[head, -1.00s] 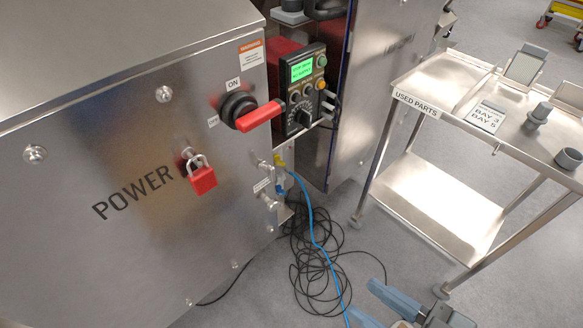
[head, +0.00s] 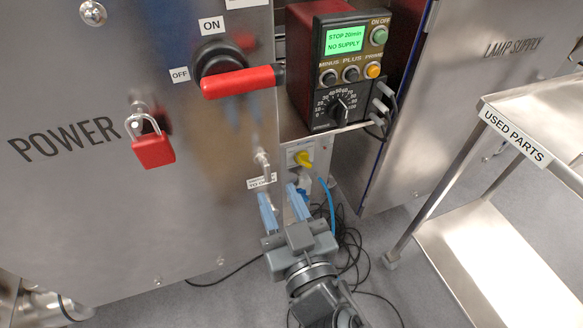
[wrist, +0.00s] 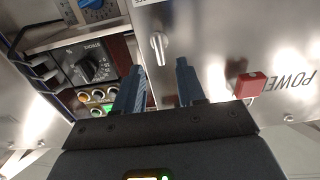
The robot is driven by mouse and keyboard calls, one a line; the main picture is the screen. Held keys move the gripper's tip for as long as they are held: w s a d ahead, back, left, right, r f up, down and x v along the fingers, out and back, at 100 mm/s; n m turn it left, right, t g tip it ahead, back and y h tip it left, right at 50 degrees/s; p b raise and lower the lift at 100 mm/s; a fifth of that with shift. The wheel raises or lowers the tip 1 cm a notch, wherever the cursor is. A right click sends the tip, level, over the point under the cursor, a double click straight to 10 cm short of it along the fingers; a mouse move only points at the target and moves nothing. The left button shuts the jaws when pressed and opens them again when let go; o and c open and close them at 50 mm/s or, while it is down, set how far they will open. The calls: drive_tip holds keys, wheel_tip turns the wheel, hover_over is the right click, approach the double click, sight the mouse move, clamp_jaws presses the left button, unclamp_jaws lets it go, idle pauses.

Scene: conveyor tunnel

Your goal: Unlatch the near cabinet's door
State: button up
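The near cabinet (head: 75,215) is a steel box marked POWER at the left. A small silver latch (head: 262,158) sits near its right edge, above a small label (head: 262,181) that is partly readable. My gripper (head: 282,199) is open and empty, with blue fingers just below the label. In the wrist view a silver latch (wrist: 158,46) stands ahead of the gap between the fingers, apart from them. A red padlock (head: 153,150) hangs on the cabinet front. The cabinet front looks closed.
A control box (head: 340,75) with a green screen stands right of the near cabinet. The LAMP SUPPLY cabinet (head: 480,90) is behind it. A USED PARTS cart (head: 540,105) stands at the right. Black cables (head: 352,262) and a blue cable (head: 331,207) run to the floor.

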sight(268, 174)
drive_tip(key=p+x, duration=0.1)
drive_tip(key=x, duration=0.6)
drive_tip(key=shift+w+a, duration=0.1)
drive_tip(key=shift+w, duration=0.25)
drive_tip(key=c, duration=0.7)
